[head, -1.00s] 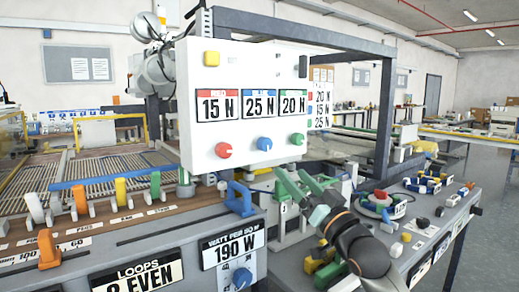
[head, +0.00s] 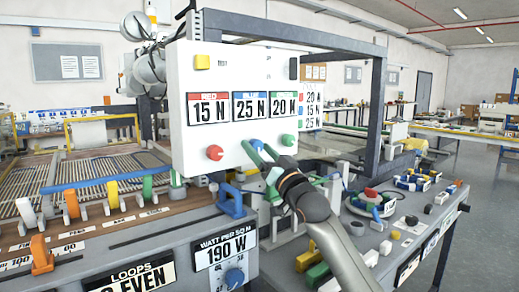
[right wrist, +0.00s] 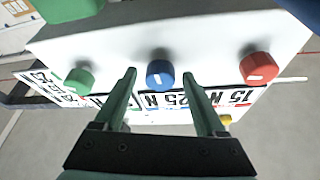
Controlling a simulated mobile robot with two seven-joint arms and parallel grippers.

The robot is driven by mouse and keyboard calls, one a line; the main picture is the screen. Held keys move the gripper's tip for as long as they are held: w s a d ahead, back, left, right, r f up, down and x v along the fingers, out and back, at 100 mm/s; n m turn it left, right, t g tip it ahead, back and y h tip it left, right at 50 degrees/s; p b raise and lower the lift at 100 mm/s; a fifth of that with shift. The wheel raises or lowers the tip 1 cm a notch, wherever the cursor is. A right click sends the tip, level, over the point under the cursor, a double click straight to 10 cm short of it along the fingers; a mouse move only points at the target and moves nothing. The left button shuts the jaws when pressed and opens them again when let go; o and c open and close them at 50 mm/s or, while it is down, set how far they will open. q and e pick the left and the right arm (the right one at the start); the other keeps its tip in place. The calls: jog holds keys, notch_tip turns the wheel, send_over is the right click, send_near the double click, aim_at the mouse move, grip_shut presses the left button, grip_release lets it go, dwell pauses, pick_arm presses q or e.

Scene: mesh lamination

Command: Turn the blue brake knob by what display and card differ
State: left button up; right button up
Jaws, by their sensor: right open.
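The white panel (head: 225,75) carries a red knob (head: 215,153), a blue knob (right wrist: 160,74) and a green knob (head: 288,140). Its displays read red 15 N (head: 208,108), blue 25 N (head: 251,106) and green 20 N (head: 284,104). The card (head: 312,108) at the panel's right edge reads 20 N, 15 N, 25 N from top to bottom. My right gripper (head: 259,150) is open, its fingers at the blue knob. In the right wrist view the fingers (right wrist: 160,78) stand on both sides of the blue knob, with gaps visible. My left gripper is out of view.
A yellow button (head: 202,62) sits at the panel's upper left. Below stands a bench with a blue handle (head: 233,198), a 190 W plate (head: 224,249) and a lower blue knob (head: 235,278). A bench at right holds a red-topped button (head: 371,193) and several small parts.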

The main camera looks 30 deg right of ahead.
jog(key=shift+w, duration=0.1)
grip_shut()
dwell(0.6)
